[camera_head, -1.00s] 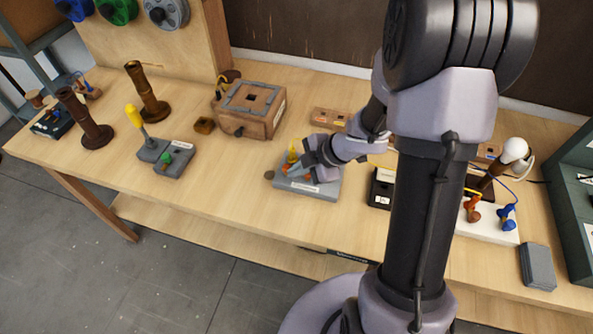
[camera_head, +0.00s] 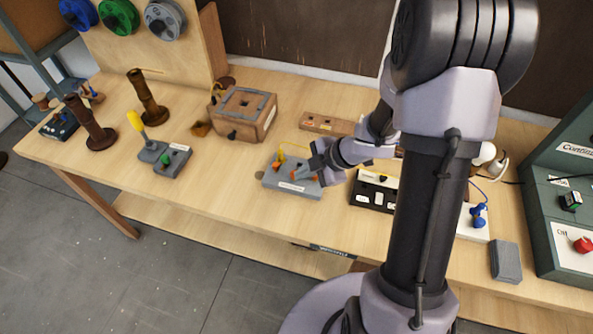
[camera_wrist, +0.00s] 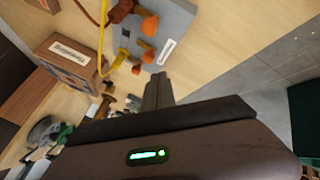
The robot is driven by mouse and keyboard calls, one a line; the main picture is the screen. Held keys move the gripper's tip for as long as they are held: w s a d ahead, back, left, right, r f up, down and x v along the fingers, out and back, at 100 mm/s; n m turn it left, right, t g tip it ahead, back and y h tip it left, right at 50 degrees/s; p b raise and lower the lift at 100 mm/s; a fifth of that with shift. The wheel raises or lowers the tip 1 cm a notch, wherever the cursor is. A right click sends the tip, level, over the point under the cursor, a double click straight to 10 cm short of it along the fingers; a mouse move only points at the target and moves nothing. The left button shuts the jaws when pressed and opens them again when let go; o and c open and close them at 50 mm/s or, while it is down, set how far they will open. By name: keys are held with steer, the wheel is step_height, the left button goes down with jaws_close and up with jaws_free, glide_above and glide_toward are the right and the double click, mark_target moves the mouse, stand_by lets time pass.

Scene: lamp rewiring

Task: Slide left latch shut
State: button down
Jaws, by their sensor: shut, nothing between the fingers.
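The grey block (camera_head: 293,190) with a white label lies on the bench in front of my arm. Two orange latch tabs stand on it, a left one (camera_head: 278,167) and one near my gripper; a yellow part (camera_head: 280,157) rises by the left tab. My gripper (camera_head: 314,167) is shut and empty at the block's right side, by the right tab. In the wrist view the fingers (camera_wrist: 158,88) are together and apart from the block (camera_wrist: 172,28). Orange tabs (camera_wrist: 150,25) and a yellow wire (camera_wrist: 103,35) show there. I cannot tell whether the left latch is shut.
A wooden box (camera_head: 262,128) stands behind, left of the block. A grey fixture with a yellow-handled lever (camera_head: 136,121) is farther left. A black labelled box (camera_head: 368,200) sits close on the right. The bench front left of the block is clear.

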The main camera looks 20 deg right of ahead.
steer(key=shift+p+v, duration=0.85)
steer(key=shift+v, duration=1.35)
steer(key=shift+w+r, duration=0.1)
steer(key=shift+r, duration=0.1)
